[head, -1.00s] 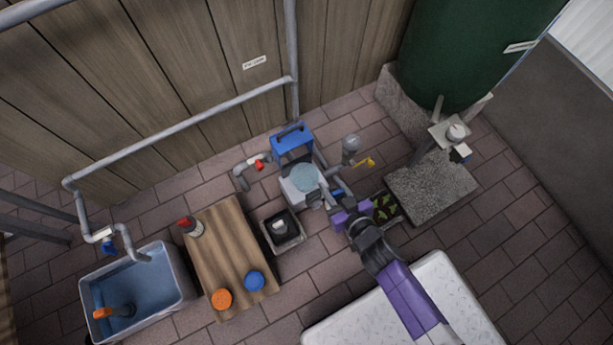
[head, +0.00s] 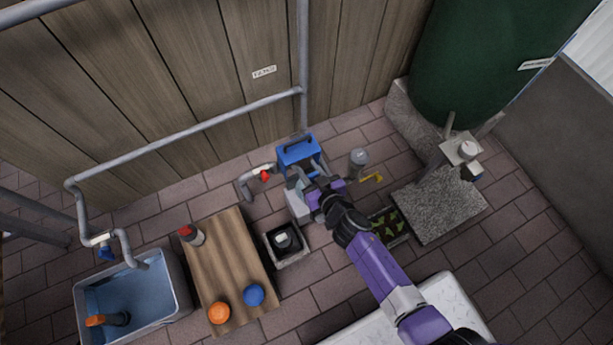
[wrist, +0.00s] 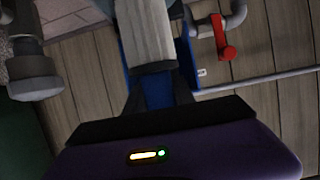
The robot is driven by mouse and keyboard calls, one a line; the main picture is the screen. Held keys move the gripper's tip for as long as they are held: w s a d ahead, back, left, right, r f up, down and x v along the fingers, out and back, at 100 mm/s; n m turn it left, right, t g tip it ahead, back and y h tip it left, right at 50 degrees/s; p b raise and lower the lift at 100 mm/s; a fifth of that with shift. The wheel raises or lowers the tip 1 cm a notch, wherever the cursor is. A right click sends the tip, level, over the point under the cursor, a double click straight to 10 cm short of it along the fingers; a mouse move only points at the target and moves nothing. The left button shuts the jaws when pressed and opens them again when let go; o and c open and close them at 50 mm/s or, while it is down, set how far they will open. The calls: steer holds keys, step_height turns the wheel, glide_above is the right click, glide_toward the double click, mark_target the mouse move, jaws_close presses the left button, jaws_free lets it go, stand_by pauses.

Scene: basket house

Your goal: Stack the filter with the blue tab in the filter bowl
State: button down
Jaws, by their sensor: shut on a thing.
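My gripper (head: 308,184) is over the pale grey stand with the round light-blue bowl top, beside the blue unit. In the wrist view my gripper (wrist: 160,92) is shut on the blue tab (wrist: 158,90) of a pale grey, ribbed filter (wrist: 146,35), which extends away from the fingers. In the head view the filter is mostly hidden by my gripper and hard to make out. The pale stand (head: 296,206) shows only in part. The bowl top is largely covered by my gripper, and I cannot tell whether the filter touches it.
A blue unit (head: 298,150) with a handle stands just behind. A wooden bench (head: 226,255), a grey tray (head: 291,262) and a water basin (head: 180,290) lie left. A planter (head: 405,236) lies right.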

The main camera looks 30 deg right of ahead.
step_height(320, 180, down, 7)
steer(key=w+b, duration=0.1)
steer(key=b, duration=0.6)
steer(key=shift+w, duration=0.3)
steer(key=shift+f+b, duration=0.3)
steer(key=shift+f, duration=0.1)
steer(key=c, duration=1.1)
jaws_free()
steer(key=shift+o, duration=0.2)
steer(key=shift+r, duration=0.2)
